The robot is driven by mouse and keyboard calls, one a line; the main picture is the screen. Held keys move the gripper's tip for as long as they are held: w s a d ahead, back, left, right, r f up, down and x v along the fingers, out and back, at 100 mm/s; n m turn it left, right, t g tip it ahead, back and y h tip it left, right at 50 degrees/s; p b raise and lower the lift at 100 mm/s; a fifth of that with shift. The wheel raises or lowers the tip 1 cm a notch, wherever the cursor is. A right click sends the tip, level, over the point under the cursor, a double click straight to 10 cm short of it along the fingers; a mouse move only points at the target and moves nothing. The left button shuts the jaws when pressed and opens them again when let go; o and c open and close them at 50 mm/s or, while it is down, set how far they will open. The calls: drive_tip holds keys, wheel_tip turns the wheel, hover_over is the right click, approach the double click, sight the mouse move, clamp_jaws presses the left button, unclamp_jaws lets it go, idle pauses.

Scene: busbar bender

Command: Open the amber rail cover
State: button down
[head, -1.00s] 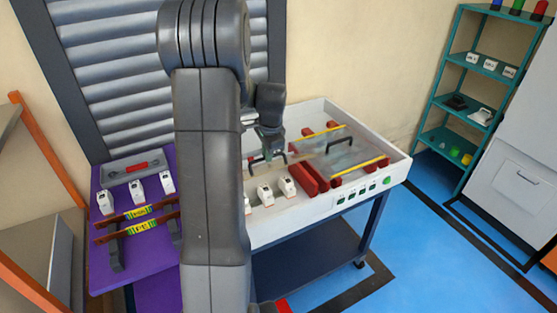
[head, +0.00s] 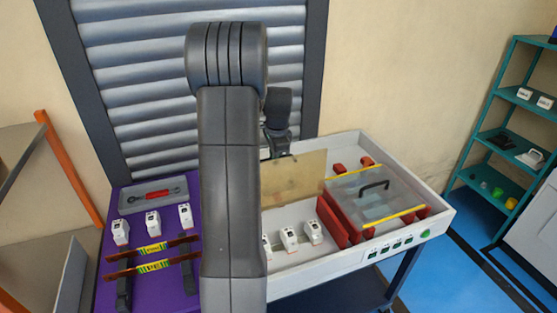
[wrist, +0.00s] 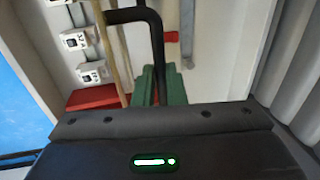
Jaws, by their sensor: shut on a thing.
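The amber rail cover (head: 293,180) is a translucent tan panel. In the head view it stands raised, steeply tilted, at the back left of the white tray bench. My gripper (head: 277,150) is behind its upper left part, partly hidden by my own arm. In the wrist view the green fingertips (wrist: 158,88) are shut on a black bar handle (wrist: 155,45). The cover shows there only as thin tan edges (wrist: 123,55), nearly edge-on. Its left part is hidden by my arm in the head view.
A clear cover (head: 372,202) with yellow edges and a black handle lies closed on the right, beside red blocks (head: 332,222). White modules (head: 289,238) sit in front of the amber cover. A purple table (head: 140,218) stands left; a shuttered door (head: 140,70) is behind.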

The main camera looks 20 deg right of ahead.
drive_tip(key=w, duration=0.1)
drive_tip(key=w+f, duration=0.1)
drive_tip(key=w, duration=0.1)
drive_tip(key=shift+a+f, duration=0.15)
drive_tip(key=shift+w, duration=0.15)
idle(0.3)
drive_tip(key=c, duration=1.5)
unclamp_jaws()
drive_tip(key=s+r, duration=0.1)
drive_tip(key=r, duration=0.3)
drive_tip(key=r+b, duration=0.1)
drive_tip(key=r, duration=0.4)
drive_tip(key=s+r+b, duration=0.1)
drive_tip(key=r, duration=0.3)
drive_tip(key=shift+s+r, duration=0.35)
drive_tip(key=shift+r, duration=0.05)
